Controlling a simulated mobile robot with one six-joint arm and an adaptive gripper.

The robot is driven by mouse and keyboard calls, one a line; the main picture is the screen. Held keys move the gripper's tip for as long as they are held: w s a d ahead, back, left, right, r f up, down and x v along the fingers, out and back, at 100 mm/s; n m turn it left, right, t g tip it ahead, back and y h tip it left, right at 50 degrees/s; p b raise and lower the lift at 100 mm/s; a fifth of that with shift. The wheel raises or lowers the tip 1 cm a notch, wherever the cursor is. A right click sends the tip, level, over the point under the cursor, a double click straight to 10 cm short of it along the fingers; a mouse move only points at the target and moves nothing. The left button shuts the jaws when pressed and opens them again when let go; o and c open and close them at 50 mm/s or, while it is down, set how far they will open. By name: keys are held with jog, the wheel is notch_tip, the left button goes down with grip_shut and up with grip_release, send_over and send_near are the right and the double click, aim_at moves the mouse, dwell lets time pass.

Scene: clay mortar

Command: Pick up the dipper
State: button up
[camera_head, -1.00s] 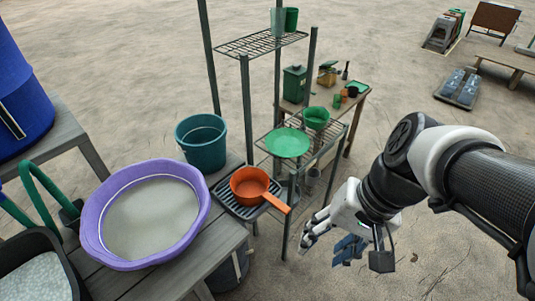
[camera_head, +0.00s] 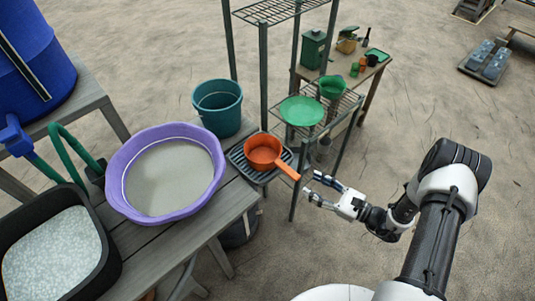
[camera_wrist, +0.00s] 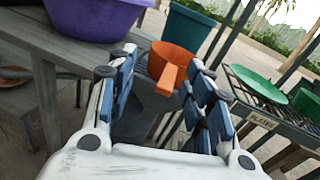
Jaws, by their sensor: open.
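The dipper is an orange pan-like scoop (camera_head: 263,151) with a straight handle. It sits on a dark ribbed tray (camera_head: 238,158) at the right end of the wooden bench, and its handle points out over the edge toward my gripper. My gripper (camera_head: 318,188) is open and empty, a little to the right of and below the handle end, apart from it. In the wrist view the dipper (camera_wrist: 174,60) shows ahead, its handle end appearing between the open blue-padded fingers (camera_wrist: 163,97).
A purple basin (camera_head: 117,190) of greyish contents, a teal bucket (camera_head: 218,105) and a black tub (camera_head: 112,262) of pale granules stand on the bench. A wire shelf with a green plate (camera_head: 301,111) stands close behind my gripper. Open sandy ground lies right.

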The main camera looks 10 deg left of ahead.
aim_at(294, 178)
notch_tip(294, 178, down, 6)
jog(key=d+m+t+h, duration=0.1)
jog(key=m+t+h, duration=0.1)
jog(key=m+t, duration=0.15)
jog(key=b+x, duration=0.1)
jog(key=x, duration=0.9)
jog(key=shift+s+a+f+b, duration=0.1)
jog(key=shift+a+f+b, duration=0.05)
jog(key=shift+a+b, duration=0.2)
jog(key=shift+w+r+b+x, duration=0.15)
jog(key=shift+b+x, duration=0.1)
jog(key=shift+x, duration=0.7)
jog(key=shift+r+b+x, duration=0.2)
jog(key=shift+b+x, duration=0.1)
jog(key=shift+x, duration=0.7)
jog(key=shift+w+r+b+x, duration=0.15)
jog(key=shift+b+x, duration=0.1)
jog(key=shift+x, duration=0.7)
jog(key=shift+s+d, duration=0.1)
jog(key=shift+d, duration=0.05)
jog(key=shift+c, duration=0.2)
grip_shut()
